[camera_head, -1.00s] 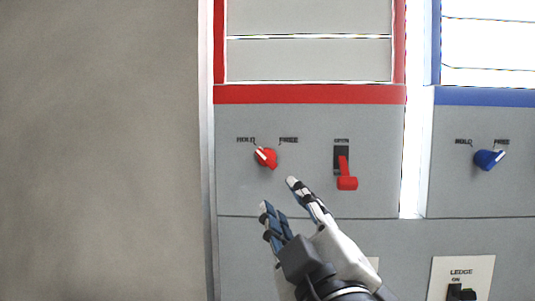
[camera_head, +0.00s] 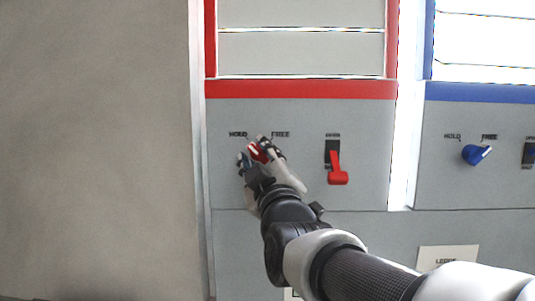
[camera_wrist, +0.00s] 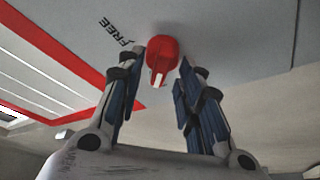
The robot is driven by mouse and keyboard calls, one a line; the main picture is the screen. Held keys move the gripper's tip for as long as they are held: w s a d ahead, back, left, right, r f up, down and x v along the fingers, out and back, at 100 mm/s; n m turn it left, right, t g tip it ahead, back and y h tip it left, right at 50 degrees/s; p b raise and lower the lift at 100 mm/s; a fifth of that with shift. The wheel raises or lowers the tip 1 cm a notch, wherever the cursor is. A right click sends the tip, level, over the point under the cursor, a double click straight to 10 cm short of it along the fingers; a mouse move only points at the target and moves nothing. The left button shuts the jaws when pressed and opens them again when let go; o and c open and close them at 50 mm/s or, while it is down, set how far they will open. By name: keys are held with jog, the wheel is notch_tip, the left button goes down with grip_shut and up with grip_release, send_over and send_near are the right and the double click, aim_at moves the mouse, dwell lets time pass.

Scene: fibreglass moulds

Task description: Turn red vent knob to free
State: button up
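The red vent knob (camera_head: 257,152) is on the grey panel below the red frame, between the printed words HOLD (camera_head: 238,134) and FREE (camera_head: 280,134). Its white mark points up and left, toward HOLD. My gripper (camera_head: 259,153) is at the knob, one finger on each side of it, and partly covers it. In the wrist view the red knob (camera_wrist: 162,50) shows at the tips of my gripper (camera_wrist: 160,75). The fingers stand apart, with a visible gap to the knob at least on the right side. FREE shows to the knob's left there.
A red lever (camera_head: 337,170) juts out of the same panel to the right of the knob. A blue knob (camera_head: 476,154) is on the panel farther right. A bare beige wall (camera_head: 95,150) fills the left.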

jog(key=shift+w, duration=0.1)
jog(key=shift+c, duration=0.3)
jog(key=c, duration=0.6)
